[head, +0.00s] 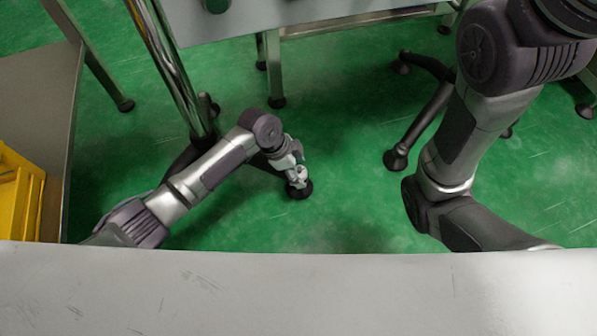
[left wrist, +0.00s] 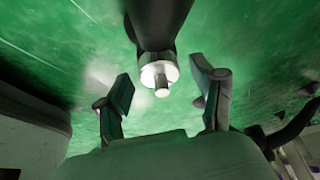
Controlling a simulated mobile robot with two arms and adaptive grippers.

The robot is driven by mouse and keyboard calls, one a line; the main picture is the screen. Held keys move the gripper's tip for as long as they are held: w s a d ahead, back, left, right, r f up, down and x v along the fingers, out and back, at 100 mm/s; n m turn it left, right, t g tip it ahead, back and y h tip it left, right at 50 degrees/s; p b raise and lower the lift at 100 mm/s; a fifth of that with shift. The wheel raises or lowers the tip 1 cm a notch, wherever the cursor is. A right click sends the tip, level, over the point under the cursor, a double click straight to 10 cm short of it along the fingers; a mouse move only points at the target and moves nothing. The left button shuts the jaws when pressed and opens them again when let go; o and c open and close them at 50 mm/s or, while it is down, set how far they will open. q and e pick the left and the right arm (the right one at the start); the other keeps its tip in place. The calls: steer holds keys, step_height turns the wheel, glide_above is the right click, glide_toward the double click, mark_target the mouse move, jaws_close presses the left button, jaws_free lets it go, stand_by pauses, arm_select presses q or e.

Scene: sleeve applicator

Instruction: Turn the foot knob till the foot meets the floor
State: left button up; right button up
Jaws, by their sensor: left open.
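My left gripper (head: 297,178) reaches down to the end of a dark stand leg, just above a round black foot (head: 299,191) near the floor. In the left wrist view its two fingers (left wrist: 163,84) are apart, with nothing clamped between them. A bright metal knob (left wrist: 157,72) with a short pin shows between and beyond the fingertips, at the end of the dark leg (left wrist: 158,22). A gap shows on each side of it. In the head view the gripper hides the knob. Whether the foot touches the floor cannot be told. My right gripper is out of view.
A chrome post (head: 168,62) rises from the stand's base. A grey table (head: 290,14) stands at the back, and a yellow crate (head: 18,195) is at the left. Another dark leg with a round foot (head: 396,159) lies to the right. Green floor (head: 345,125) is clear between them.

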arm_select(q)
steer(key=c, duration=1.1)
steer(key=shift+c, duration=0.2)
steer(key=shift+m+g+p, duration=0.4)
steer(key=shift+m, duration=0.6)
steer(key=m+g, duration=0.1)
steer(key=m, duration=0.1)
steer(key=shift+w+d+m, duration=0.1)
steer(key=shift+m, duration=0.2)
steer(key=m+g+b, duration=0.1)
steer(key=m, duration=0.2)
steer(key=shift+y, duration=0.4)
steer(key=shift+m+g+y+b, duration=0.4)
steer(key=shift+m+g+b, duration=0.1)
steer(key=shift+m, duration=1.2)
